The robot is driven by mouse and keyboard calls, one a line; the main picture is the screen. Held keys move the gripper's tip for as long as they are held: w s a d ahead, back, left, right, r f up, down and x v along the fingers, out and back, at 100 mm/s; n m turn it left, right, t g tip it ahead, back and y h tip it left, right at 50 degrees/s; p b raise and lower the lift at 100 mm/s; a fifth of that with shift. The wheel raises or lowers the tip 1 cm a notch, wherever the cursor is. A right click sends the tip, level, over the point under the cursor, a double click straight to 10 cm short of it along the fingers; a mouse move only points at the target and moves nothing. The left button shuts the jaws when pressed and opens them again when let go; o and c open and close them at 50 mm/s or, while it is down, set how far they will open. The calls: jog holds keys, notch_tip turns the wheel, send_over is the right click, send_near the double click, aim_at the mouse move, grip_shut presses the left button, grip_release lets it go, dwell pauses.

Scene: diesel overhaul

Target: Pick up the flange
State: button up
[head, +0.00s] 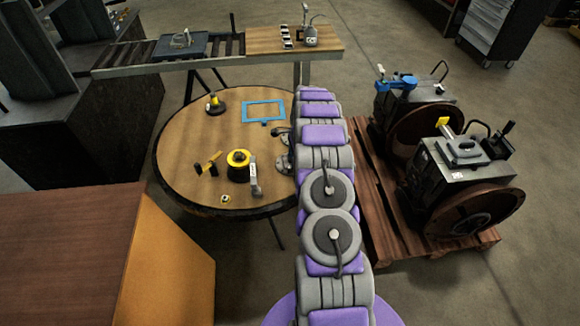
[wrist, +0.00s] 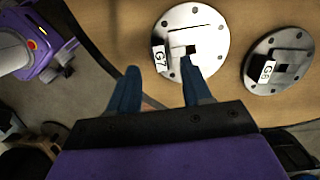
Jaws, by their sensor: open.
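Two round metal flanges with bolt holes lie on the wooden table in the wrist view. My gripper (wrist: 160,70) is open, with two blue fingers pointing at the table. The right finger overlaps the lower edge of the G7 flange in the picture; I cannot tell if it touches. The left finger is off to the flange's left. In the head view, a flange (head: 284,163) shows partly beside my arm, which hides the gripper.
The round table (head: 180,150) also holds a blue frame (head: 264,111), a yellow-and-black spool (head: 238,164) and small tools. A pallet (head: 378,210) with two machines stands at right. A conveyor (head: 130,55) is behind. A wooden box (head: 100,255) is at front left.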

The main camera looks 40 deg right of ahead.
notch_tip(320, 180, down, 5)
jog(key=shift+w+r+b, duration=0.1)
jog(key=shift+b, duration=0.65)
jog(key=shift+a, duration=0.1)
jog(key=shift+c, duration=0.3)
jog(key=shift+c, duration=0.7)
jog(key=shift+r, duration=0.1)
grip_shut()
